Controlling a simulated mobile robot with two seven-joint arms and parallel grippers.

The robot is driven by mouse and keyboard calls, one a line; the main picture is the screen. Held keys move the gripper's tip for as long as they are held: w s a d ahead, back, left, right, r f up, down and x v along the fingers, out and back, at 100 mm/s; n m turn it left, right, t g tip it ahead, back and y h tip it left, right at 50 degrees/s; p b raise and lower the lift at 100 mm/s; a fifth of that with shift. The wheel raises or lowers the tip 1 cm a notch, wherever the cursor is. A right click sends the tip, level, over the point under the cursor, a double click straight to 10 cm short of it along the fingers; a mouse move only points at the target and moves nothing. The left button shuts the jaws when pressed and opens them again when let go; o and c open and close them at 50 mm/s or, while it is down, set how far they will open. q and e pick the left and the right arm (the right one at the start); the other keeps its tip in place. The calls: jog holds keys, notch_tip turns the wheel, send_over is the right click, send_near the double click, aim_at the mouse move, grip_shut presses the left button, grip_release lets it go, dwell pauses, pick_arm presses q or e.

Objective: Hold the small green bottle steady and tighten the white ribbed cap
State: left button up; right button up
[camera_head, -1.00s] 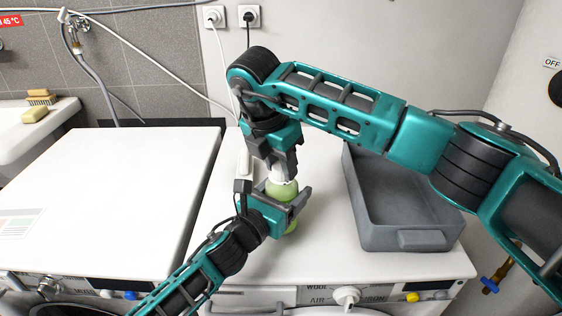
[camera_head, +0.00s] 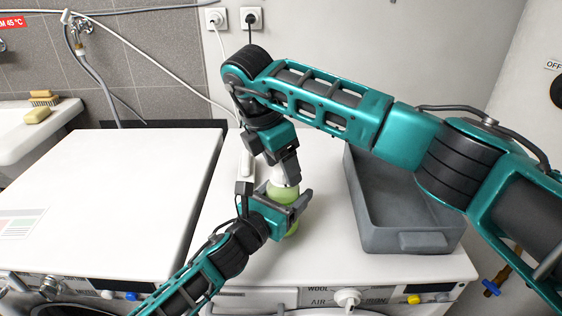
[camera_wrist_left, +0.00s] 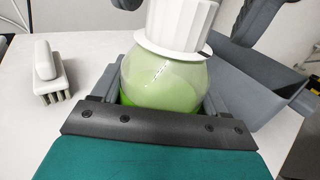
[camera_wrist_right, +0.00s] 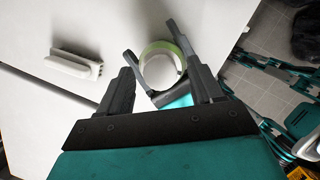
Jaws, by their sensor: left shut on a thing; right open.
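The small green bottle (camera_head: 284,194) stands upright on the white machine top. My left gripper (camera_head: 278,202) is shut around its body from the front. In the left wrist view the round, see-through bottle (camera_wrist_left: 160,82) sits between the fingers, with green liquid inside. The white ribbed cap (camera_wrist_left: 177,27) is on the bottle's neck, above a white collar. My right gripper (camera_head: 279,167) is above the bottle, pointing down and open. In the right wrist view the cap (camera_wrist_right: 160,72) shows from above, between the open fingers (camera_wrist_right: 163,88), with a gap on each side.
A grey crate (camera_head: 408,241) stands close to the right of the bottle. A white brush (camera_wrist_left: 47,73) lies to the left of the bottle. The white machine top at left (camera_head: 120,190) is clear. A sink with soap and a brush is at far left.

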pick_arm(q)
jog(key=shift+f, duration=0.2)
jog(key=shift+r, duration=0.1)
jog(key=o, duration=1.2)
jog(key=shift+r, duration=0.1)
jog(key=shift+o, duration=0.2)
pick_arm(e)
jog(key=v, duration=1.2)
